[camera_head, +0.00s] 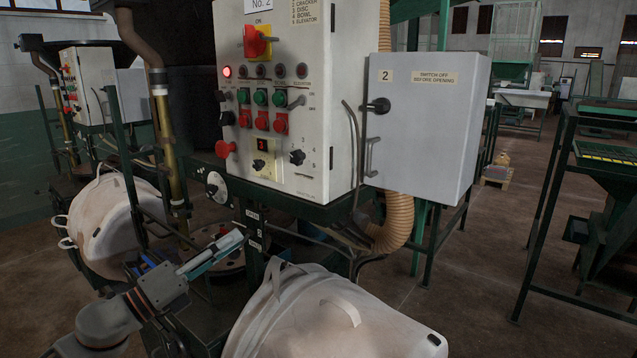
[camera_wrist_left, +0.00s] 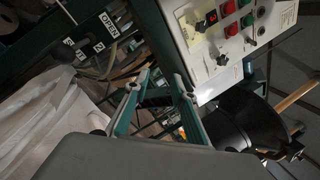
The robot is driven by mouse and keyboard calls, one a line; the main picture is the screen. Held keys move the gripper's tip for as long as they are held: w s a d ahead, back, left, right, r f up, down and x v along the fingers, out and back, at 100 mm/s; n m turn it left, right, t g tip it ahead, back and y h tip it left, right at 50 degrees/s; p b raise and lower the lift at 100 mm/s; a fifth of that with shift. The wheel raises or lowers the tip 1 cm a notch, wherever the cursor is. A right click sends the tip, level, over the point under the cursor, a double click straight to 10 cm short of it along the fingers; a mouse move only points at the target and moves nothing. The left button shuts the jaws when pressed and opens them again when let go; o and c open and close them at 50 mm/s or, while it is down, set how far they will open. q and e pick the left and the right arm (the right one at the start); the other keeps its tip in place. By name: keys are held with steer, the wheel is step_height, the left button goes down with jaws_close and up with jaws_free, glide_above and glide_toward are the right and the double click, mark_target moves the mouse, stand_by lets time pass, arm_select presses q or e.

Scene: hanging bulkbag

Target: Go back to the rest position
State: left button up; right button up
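My left gripper (camera_head: 232,240) is low in the left half of the head view, pointing right and up, in front of the machine frame and just left of the near bag. In the left wrist view its two fingers (camera_wrist_left: 161,80) stand apart with nothing between them. A pale bulk bag (camera_head: 330,318) with loop handles fills the bottom middle of the head view; pale cloth (camera_wrist_left: 55,125) also shows at the left of the wrist view. My right gripper is not in view.
A control panel (camera_head: 285,100) with a lit red lamp, buttons and knobs stands ahead, beside a grey switch box (camera_head: 425,125). A second pale bag (camera_head: 105,228) hangs at left. A ribbed hose (camera_head: 398,215) runs below the box.

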arm_select(q)
steer(key=s+a+f+n+t+y, duration=0.1)
steer(key=s+f+n+y, duration=0.45)
steer(key=f+n, duration=0.7)
steer(key=s+a+f+n+y, duration=0.1)
steer(key=s+f+n+y, duration=0.4)
steer(key=f+n, duration=0.8)
steer(key=s+f+n+g+y, duration=0.1)
steer(key=s+f+n+g, duration=0.4)
steer(key=s+f, duration=1.4)
steer(key=shift+d+f, duration=0.2)
steer(key=shift+f, duration=0.05)
